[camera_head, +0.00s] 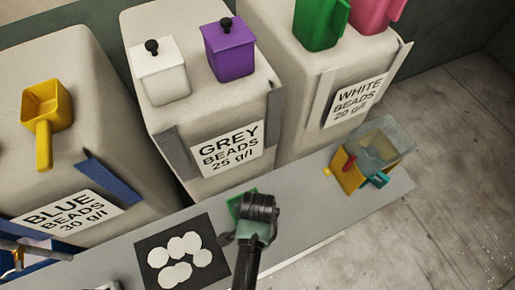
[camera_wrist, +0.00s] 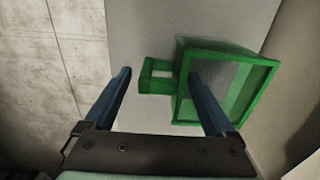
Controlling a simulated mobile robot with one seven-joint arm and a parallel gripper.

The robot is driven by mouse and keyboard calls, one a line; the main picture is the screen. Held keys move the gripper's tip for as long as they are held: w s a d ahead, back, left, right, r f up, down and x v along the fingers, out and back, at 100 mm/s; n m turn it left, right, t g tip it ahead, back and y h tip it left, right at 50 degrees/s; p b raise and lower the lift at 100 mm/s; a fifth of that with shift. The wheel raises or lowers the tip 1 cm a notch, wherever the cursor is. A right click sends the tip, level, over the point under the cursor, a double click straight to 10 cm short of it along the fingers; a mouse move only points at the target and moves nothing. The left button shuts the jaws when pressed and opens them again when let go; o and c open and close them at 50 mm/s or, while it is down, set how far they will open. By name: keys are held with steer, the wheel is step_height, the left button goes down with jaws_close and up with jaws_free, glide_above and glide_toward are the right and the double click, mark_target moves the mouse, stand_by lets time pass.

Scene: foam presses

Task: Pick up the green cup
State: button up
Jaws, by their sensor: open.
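The green cup (camera_wrist: 258,92) is a square, open-topped cup with a loop handle on its left side in the wrist view. It stands on the grey bench top, and in the head view only a green edge (camera_head: 236,204) shows beside my arm's end. My gripper (camera_wrist: 160,68) is open and empty above it. The left finger is left of the handle, and the right finger overlaps the cup's open inside, so the handle and near wall lie between the fingers. I cannot tell whether the right fingertip is inside the cup or above it.
A black mat (camera_head: 152,246) with several white discs lies left of my arm.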

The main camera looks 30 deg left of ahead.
step_height(320, 180, up, 8)
steer(key=shift+f, duration=0.1)
